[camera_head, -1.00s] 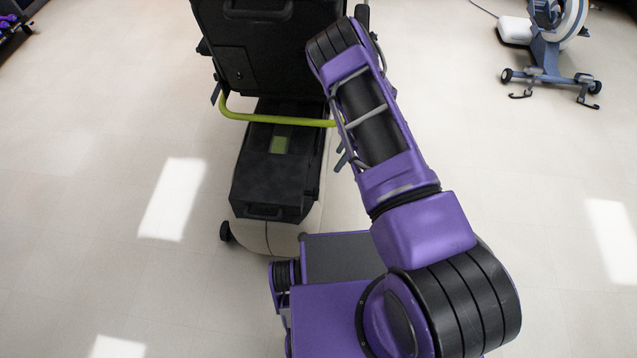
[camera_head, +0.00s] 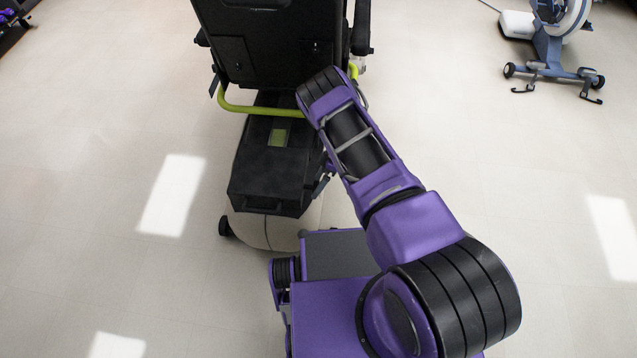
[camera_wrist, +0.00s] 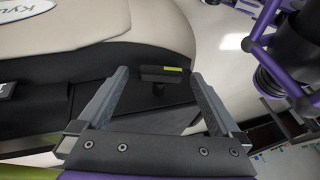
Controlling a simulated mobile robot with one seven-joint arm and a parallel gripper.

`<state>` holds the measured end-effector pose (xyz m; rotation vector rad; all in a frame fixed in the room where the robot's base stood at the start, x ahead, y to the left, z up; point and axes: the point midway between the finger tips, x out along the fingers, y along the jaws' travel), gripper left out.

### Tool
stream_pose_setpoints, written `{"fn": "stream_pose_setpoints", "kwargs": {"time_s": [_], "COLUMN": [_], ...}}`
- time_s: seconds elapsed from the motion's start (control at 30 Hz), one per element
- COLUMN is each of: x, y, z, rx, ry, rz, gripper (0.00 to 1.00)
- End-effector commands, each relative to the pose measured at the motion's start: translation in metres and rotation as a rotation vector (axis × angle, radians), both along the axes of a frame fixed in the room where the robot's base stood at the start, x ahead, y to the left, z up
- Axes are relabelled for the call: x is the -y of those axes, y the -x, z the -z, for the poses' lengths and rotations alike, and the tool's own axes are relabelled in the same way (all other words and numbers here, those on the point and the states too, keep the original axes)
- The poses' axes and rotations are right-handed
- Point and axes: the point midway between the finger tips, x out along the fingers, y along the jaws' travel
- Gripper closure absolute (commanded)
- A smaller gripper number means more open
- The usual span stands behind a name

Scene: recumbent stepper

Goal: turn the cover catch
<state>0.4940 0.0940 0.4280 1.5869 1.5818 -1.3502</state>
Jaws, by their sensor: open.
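The cover catch (camera_wrist: 165,73) is a small dark T-shaped handle with a yellow-green mark, on the dark side of the stepper's lower housing in the wrist view. My gripper (camera_wrist: 158,78) is open, with one grey finger on each side of the catch in the picture. The catch appears just beyond or level with the fingertips; I cannot tell the exact depth. No contact is visible. In the head view the stepper's black rear cover (camera_head: 268,170) stands left of my arm, and the catch cannot be made out there.
The stepper's black seat back (camera_head: 270,45) and a yellow-green bar (camera_head: 250,109) rise above the cover, close to my forearm. A pale shell (camera_wrist: 70,35) overhangs the dark side in the wrist view. Another exercise machine (camera_head: 553,45) stands far right. Floor on both sides is clear.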

Motion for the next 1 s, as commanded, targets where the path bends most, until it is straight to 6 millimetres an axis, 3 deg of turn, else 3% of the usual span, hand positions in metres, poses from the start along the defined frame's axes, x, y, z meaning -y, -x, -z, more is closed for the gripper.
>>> {"fn": "stream_pose_setpoints", "kwargs": {"time_s": [0.23,0.7,1.0], "x": [-0.0004,0.0,-0.0008], "y": [0.0002,0.0001,0.0032], "z": [0.0007,0.0004,-0.0034], "rx": [0.0,0.0,0.092], "ry": [0.0,0.0,0.015], "rz": [0.0,0.001,0.006], "gripper": [0.0,0.85,0.86]}}
